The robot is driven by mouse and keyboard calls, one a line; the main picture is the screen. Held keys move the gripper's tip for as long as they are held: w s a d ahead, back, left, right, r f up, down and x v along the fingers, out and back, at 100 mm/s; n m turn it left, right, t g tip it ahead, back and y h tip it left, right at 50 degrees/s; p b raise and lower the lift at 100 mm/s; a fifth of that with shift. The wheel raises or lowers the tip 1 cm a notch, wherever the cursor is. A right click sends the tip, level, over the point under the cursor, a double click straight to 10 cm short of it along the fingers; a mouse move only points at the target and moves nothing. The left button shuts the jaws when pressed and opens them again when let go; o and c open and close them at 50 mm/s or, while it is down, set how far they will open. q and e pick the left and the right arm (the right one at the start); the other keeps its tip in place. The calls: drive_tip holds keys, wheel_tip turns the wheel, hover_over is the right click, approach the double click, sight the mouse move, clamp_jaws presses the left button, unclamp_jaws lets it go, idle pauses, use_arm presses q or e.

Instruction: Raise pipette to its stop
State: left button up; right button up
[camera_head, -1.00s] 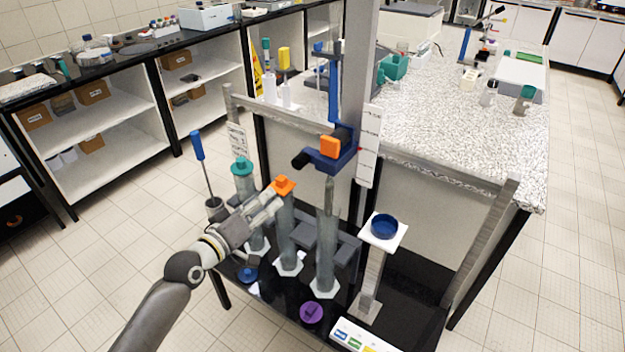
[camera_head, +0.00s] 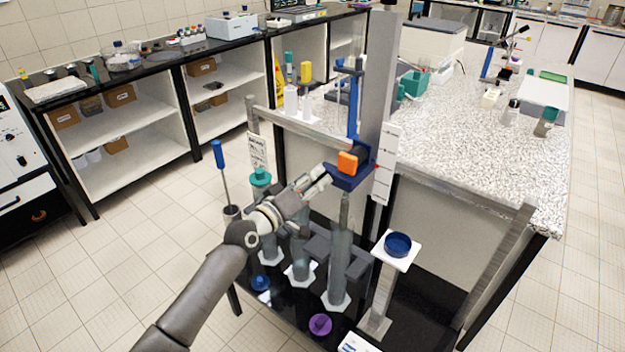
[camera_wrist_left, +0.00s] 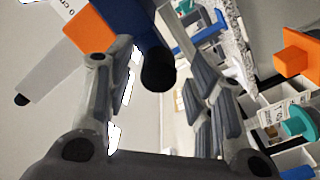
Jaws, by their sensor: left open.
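A blue carriage (camera_head: 343,182) with an orange block (camera_head: 347,162) sits on a tall grey column (camera_head: 377,90). A slim translucent pipette (camera_head: 345,208) hangs below it, above a tall cylinder (camera_head: 341,265). My left gripper (camera_head: 326,178) is open at the carriage's left side, where it hides the dark handle in the head view. In the left wrist view, the rounded dark handle (camera_wrist_left: 158,74) sticks out from the blue carriage (camera_wrist_left: 132,22) between the spread fingers. I cannot tell whether the fingers touch it. My right gripper is not in view.
A teal-capped cylinder (camera_head: 261,178) stands behind my left arm. An orange cap (camera_wrist_left: 297,52) shows in the left wrist view. A blue dish (camera_head: 398,245) rests on a white stand at the right. A purple cap (camera_head: 320,324) lies on the black base.

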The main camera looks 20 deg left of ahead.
use_arm(q)
drive_tip(key=shift+w+d, duration=0.1)
drive_tip(key=shift+c, duration=0.5)
clamp_jaws()
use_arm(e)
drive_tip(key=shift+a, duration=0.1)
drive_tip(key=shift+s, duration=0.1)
